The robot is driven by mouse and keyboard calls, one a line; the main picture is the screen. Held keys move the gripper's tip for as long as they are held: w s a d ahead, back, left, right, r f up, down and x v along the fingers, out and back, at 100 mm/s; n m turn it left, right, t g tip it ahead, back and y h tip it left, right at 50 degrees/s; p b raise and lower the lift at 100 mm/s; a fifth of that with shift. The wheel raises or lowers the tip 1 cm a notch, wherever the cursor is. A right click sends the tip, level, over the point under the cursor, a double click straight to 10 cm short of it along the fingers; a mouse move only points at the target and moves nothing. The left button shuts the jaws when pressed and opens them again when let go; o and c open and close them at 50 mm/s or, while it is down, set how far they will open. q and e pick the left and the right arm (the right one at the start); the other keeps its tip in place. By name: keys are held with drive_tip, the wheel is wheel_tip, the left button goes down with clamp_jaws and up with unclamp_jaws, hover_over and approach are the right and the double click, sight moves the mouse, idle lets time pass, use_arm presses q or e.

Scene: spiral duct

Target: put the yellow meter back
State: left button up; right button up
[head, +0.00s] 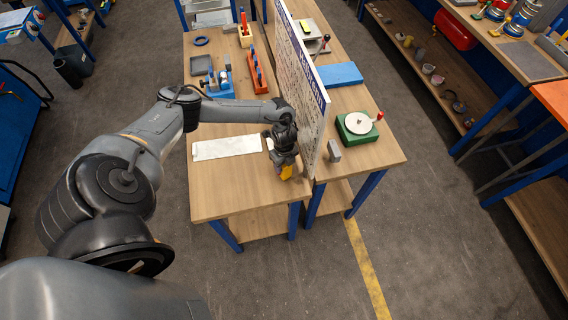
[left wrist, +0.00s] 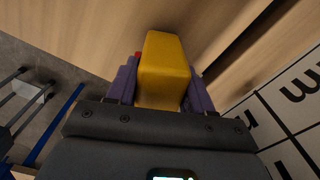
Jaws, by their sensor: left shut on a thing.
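The yellow meter (head: 286,173) is a small yellow block at the near right part of the left table, close to the upright board. It shows large in the left wrist view (left wrist: 163,70), between two purple fingers. My left gripper (head: 284,164) is shut on it; the fingers also show in the left wrist view (left wrist: 163,88). A bit of red shows beside the meter in the left wrist view. I cannot tell whether the meter touches the table top. My right gripper is not in view.
The upright board (head: 306,95) stands right beside the gripper, between two wooden tables. A white sheet (head: 226,147) lies left of the gripper. A green device with a round disc (head: 357,125) and a grey block (head: 334,151) are beyond the board. The table's near left part is clear.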

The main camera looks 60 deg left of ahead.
use_arm(q)
drive_tip(key=shift+f, duration=0.15)
drive_tip(key=o, duration=1.3)
drive_tip(key=shift+r, duration=0.55)
wheel_tip(320, 180, up, 11)
drive_tip(key=shift+r+b, duration=0.1)
drive_tip(key=shift+b, duration=0.65)
